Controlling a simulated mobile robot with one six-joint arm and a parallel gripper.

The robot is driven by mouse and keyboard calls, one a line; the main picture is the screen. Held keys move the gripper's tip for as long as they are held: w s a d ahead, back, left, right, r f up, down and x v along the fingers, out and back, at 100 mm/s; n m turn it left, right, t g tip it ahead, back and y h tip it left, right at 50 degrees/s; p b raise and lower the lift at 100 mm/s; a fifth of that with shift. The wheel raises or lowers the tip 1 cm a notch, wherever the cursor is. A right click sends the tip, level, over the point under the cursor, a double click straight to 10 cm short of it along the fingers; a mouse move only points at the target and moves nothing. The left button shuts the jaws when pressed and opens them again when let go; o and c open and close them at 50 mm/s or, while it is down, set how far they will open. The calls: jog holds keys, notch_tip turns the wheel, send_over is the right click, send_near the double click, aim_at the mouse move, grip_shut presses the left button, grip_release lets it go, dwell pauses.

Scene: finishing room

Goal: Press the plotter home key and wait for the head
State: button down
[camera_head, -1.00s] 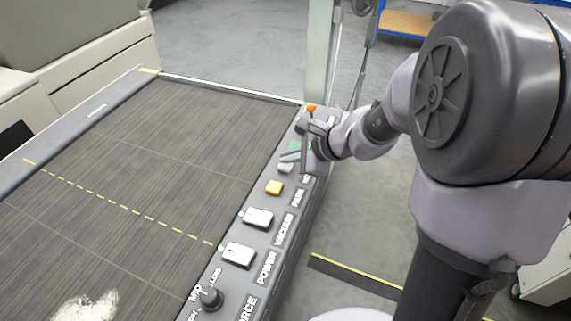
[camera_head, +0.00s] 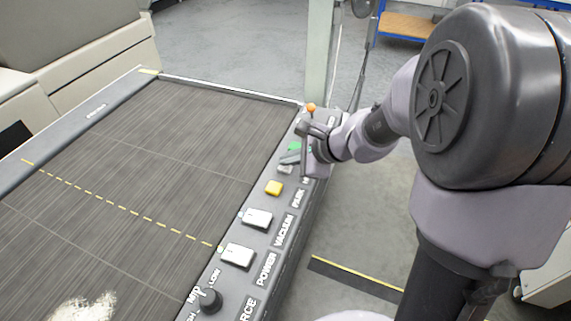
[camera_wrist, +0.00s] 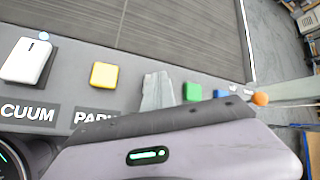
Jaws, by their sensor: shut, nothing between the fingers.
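The plotter's control strip (camera_head: 262,222) runs along the right edge of its dark bed. A pale key (camera_head: 285,169) sits beyond the yellow key (camera_head: 274,187); its label is mostly hidden by my wrist, so I cannot read whether it says home. My gripper (camera_head: 290,157) is shut and empty, just over the strip between the pale key and the green key (camera_head: 295,146). In the wrist view the closed fingertips (camera_wrist: 157,88) lie between the yellow key (camera_wrist: 104,75) and the green key (camera_wrist: 192,91), hiding what is under them. I cannot tell whether they touch. The plotter head is not clearly visible.
White VACUUM (camera_head: 257,218) and POWER (camera_head: 238,255) switches and a black knob (camera_head: 209,300) lie nearer on the strip. An orange-tipped lever (camera_head: 311,107) stands by the far corner, beside a pale post (camera_head: 319,60). The bed (camera_head: 150,150) is mostly clear.

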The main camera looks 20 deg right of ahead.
jog(key=shift+r, duration=0.1)
jog(key=shift+r+p, duration=0.75)
jog(key=shift+r, duration=0.1)
